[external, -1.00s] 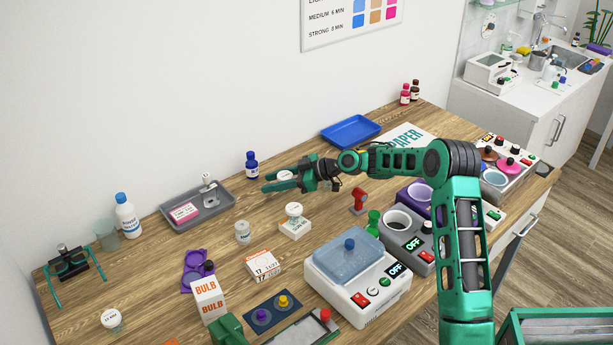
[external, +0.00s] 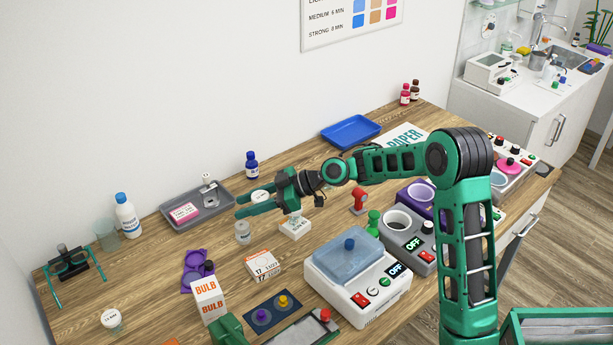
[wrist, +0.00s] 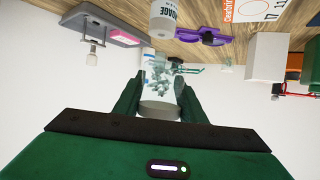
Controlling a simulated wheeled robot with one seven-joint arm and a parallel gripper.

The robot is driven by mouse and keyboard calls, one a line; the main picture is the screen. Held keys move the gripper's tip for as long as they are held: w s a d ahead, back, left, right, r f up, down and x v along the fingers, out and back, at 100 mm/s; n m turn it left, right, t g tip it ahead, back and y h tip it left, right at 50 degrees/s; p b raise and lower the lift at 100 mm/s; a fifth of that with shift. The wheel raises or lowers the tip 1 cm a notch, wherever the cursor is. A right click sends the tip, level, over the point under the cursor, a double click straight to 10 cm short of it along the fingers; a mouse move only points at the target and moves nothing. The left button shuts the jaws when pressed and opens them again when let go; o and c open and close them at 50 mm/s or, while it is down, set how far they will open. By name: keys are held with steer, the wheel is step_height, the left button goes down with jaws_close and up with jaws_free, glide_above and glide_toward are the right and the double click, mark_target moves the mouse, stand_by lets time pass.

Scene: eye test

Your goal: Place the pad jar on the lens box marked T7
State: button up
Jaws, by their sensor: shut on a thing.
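My gripper (external: 240,205) is shut on a clear jar with a pale lid (external: 260,195), held above the table. In the wrist view the jar (wrist: 160,92) sits between both fingers, with white contents; I cannot read its label. A white and orange box (external: 263,265) stands on the table, nearer the camera than my gripper; its mark reads like T7 or 17. Its printed top (wrist: 252,9) is partly in the wrist view. The gripper is apart from it. Another small white box (external: 295,229) stands below my wrist, its top partly hidden.
A jar (external: 242,232) stands on the table below my fingers; its label ends in "DAGE" in the wrist view. A bulb box (external: 208,300), purple goggles (external: 197,268) and a white heater (external: 357,290) stand around the T7 box. A grey tray (external: 222,214) lies behind.

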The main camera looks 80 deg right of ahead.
steer(key=s+a+r+n+g+y, duration=0.15)
steer(key=a+n+y, duration=0.25)
steer(key=a, duration=0.8)
steer(key=s+a+r+n+g+y, duration=0.1)
steer(key=a+n+g+y, duration=0.15)
steer(key=a, duration=0.85)
glide_above(262, 265)
steer(key=w+a, duration=0.2)
steer(key=w, duration=0.1)
steer(key=shift+n+y, duration=0.45)
steer(key=f, duration=0.7)
steer(key=shift+d, duration=0.25)
steer(key=shift+f, duration=1.95)
steer(key=o, duration=1.1)
steer(key=shift+f, duration=0.1)
steer(key=shift+c, duration=0.2)
